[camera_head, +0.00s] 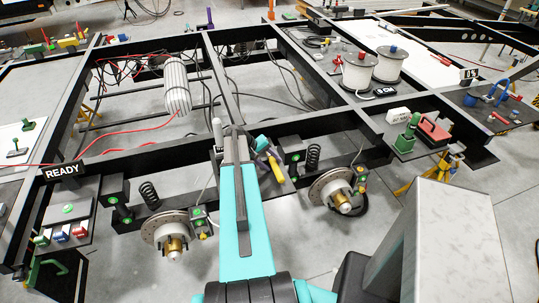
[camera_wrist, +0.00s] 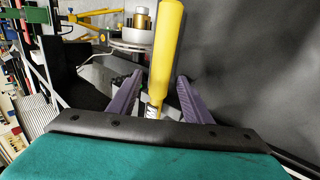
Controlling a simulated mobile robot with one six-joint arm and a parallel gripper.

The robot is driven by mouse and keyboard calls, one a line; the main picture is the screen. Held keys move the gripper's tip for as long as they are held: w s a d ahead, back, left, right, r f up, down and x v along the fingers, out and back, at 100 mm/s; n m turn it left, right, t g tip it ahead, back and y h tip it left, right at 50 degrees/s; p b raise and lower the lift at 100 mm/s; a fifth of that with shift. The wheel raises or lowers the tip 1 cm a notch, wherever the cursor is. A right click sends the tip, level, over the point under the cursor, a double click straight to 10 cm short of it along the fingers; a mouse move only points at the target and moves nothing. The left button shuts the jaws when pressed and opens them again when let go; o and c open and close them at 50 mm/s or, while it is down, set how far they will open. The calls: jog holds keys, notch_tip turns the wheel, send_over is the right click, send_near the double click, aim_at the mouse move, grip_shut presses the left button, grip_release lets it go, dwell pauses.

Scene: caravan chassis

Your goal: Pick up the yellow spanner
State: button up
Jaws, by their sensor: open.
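The yellow spanner (camera_wrist: 168,45) shows in the wrist view as a long yellow bar with a silvery lower end. It stands between the two purple fingers of my gripper (camera_wrist: 160,78). The fingers are apart, with a gap visible on each side of the bar, so it is not gripped. In the head view the spanner (camera_head: 276,172) is a small yellow shape beside my gripper (camera_head: 266,152), near the middle of the black chassis. My teal arm hides part of this area.
Black chassis beams (camera_head: 222,75) surround the gripper. Two brake discs (camera_head: 329,189) with hubs and coil springs (camera_head: 313,156) are close by. A white ribbed cylinder (camera_head: 177,87) lies at left and white spools (camera_head: 358,73) stand at right. A grey wall-like surface fills the wrist view's right side.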

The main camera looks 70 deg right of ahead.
aim_at(271, 164)
jog(key=shift+c, duration=0.4)
grip_shut()
jog(key=shift+r, duration=0.15)
notch_tip(271, 164, up, 10)
jog(key=b, duration=0.3)
dwell(0.4)
jog(key=shift+w, duration=0.1)
dwell(0.5)
